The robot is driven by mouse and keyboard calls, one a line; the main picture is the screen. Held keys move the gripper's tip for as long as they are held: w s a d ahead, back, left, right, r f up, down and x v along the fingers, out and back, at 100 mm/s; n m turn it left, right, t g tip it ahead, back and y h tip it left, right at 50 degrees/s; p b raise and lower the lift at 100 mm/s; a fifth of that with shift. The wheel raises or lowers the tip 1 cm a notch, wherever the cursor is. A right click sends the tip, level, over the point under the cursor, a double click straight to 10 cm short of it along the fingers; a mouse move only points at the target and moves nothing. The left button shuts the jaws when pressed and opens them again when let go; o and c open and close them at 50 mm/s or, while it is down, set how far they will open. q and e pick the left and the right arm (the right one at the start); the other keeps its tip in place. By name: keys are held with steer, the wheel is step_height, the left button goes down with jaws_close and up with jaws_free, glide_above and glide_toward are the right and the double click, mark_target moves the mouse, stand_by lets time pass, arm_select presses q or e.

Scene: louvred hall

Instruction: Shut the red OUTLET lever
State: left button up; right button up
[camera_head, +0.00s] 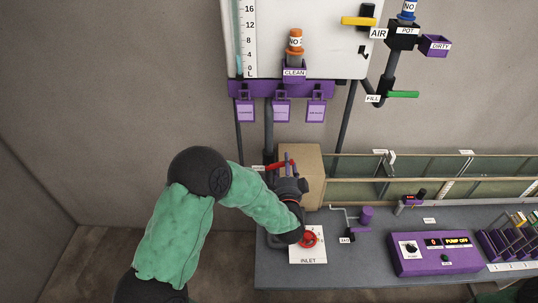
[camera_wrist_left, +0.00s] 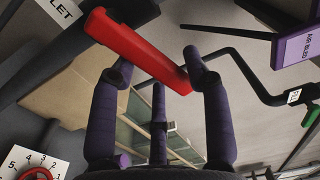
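The red OUTLET lever (camera_head: 281,165) shows at the bench's left end, beside a small label (camera_head: 258,168). In the left wrist view the red lever (camera_wrist_left: 135,48) is a bar slanting from upper left to lower right, its left end at a dark fitting. A label ending in "LET" (camera_wrist_left: 60,8) shows near that fitting. My left gripper (camera_head: 290,184) is just below the lever in the head view. In the wrist view its purple fingers (camera_wrist_left: 157,70) are spread and empty, with the tips close to the lever; contact cannot be told. My right gripper is not in view.
A red INLET handwheel (camera_head: 310,239) on a white plate sits close to my left wrist; its dial also shows in the wrist view (camera_wrist_left: 36,172). A cardboard-coloured box (camera_head: 302,160) stands behind the lever. A purple pump box (camera_head: 436,260) and glass-sided channel (camera_head: 430,166) lie right.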

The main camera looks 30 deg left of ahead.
arm_select(q)
steer(key=shift+d+f, duration=0.1)
steer(key=shift+f, duration=0.2)
steer(key=shift+s, duration=0.15)
steer(key=p+v, duration=0.1)
steer(key=v, duration=0.6)
steer(key=shift+f, duration=0.1)
steer(key=v, duration=1.2)
